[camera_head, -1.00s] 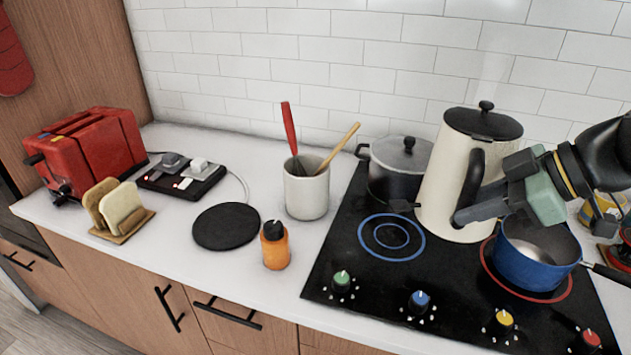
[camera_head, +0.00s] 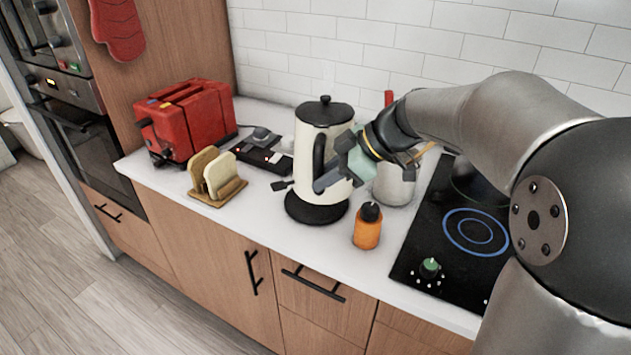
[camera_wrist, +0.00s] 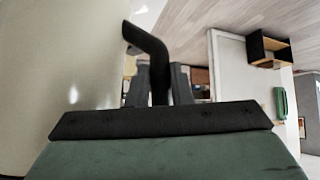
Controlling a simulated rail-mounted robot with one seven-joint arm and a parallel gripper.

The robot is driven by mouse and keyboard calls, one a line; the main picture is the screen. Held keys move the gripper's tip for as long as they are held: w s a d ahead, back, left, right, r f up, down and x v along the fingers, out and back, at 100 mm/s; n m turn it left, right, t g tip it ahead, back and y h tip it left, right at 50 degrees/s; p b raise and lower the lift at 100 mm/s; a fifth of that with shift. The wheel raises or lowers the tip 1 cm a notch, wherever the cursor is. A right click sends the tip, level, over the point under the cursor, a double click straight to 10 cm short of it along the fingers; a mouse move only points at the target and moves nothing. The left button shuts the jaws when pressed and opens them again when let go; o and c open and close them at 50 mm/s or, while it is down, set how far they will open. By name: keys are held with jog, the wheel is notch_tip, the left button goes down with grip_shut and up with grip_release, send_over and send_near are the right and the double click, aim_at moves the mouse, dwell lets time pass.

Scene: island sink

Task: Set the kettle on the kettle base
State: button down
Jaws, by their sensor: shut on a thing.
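The cream kettle (camera_head: 310,140) with a black lid is upright over the round black kettle base (camera_head: 318,214). The kettle hides the back part of the base, and I cannot tell whether its bottom touches the base or hangs just above it. My gripper (camera_head: 325,180) is shut on the kettle's black handle (camera_head: 318,152), on the side facing right and front. In the wrist view the cream kettle body (camera_wrist: 60,70) fills the left, and the black handle (camera_wrist: 150,55) runs down between my fingers.
An orange bottle (camera_head: 367,228) stands close at the right front of the base. A utensil pot (camera_head: 393,188) is behind my gripper. A toast rack (camera_head: 216,190), a red toaster (camera_head: 190,125) and a black switch panel (camera_head: 262,157) are at the left. The stove (camera_head: 440,215) is at the right.

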notch_tip(320, 180, down, 6)
jog(key=w+a, duration=0.1)
jog(key=w, duration=0.1)
jog(key=shift+w+a+p, duration=0.3)
jog(key=shift+a+p, duration=0.05)
jog(key=shift+p, duration=0.05)
jog(key=shift+f, duration=0.25)
jog(key=c, duration=1.3)
grip_release()
